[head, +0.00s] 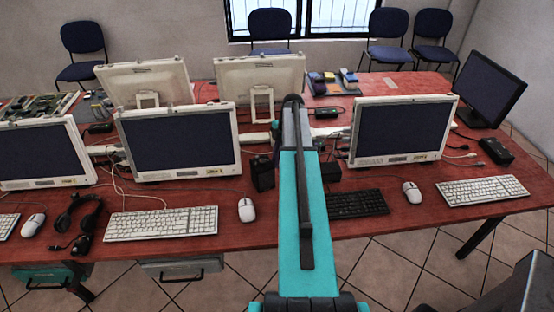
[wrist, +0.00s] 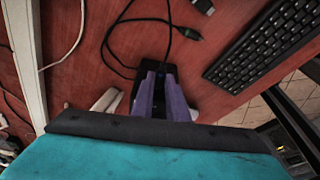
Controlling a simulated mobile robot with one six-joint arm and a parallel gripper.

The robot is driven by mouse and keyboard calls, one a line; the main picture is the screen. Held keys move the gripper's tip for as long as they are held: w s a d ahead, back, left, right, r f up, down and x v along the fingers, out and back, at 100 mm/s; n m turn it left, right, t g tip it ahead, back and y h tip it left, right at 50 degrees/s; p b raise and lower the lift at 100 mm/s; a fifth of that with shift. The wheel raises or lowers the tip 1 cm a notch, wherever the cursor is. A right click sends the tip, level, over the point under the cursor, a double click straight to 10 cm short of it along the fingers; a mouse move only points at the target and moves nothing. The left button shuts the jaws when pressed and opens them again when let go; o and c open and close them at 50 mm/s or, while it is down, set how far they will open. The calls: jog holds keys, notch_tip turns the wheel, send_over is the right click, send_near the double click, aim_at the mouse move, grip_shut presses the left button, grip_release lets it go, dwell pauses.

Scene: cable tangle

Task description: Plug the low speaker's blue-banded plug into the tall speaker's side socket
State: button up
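In the wrist view, the two purple fingers of my gripper (wrist: 159,72) point at a black box-like thing (wrist: 125,85) on the red table, with a narrow dark gap between them. I cannot tell whether anything is held in the gap. A black cable (wrist: 167,32) loops away from there, and dark connector ends (wrist: 190,35) lie beyond. I cannot make out a blue band. In the head view, a tall black speaker-like box (head: 262,173) stands left of my arm and a low black box (head: 330,172) lies right of it. The arm hides my gripper there; no socket shows.
A black keyboard (head: 356,203) lies just right of my arm; it also shows in the wrist view (wrist: 262,45). Monitors (head: 180,140) (head: 402,130) stand on both sides. White mice (head: 246,210) (head: 412,192) and white keyboards (head: 162,223) line the front. Loose cables cross the table.

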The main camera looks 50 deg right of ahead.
grip_shut()
jog(key=shift+o, duration=0.7)
grip_release()
grip_shut()
jog(key=o, duration=0.6)
grip_release()
jog(key=shift+r, duration=0.15)
jog(key=b+v, duration=0.4)
jog(key=v, duration=0.9)
jog(key=shift+d+r, duration=0.2)
jog(key=shift+r, duration=0.1)
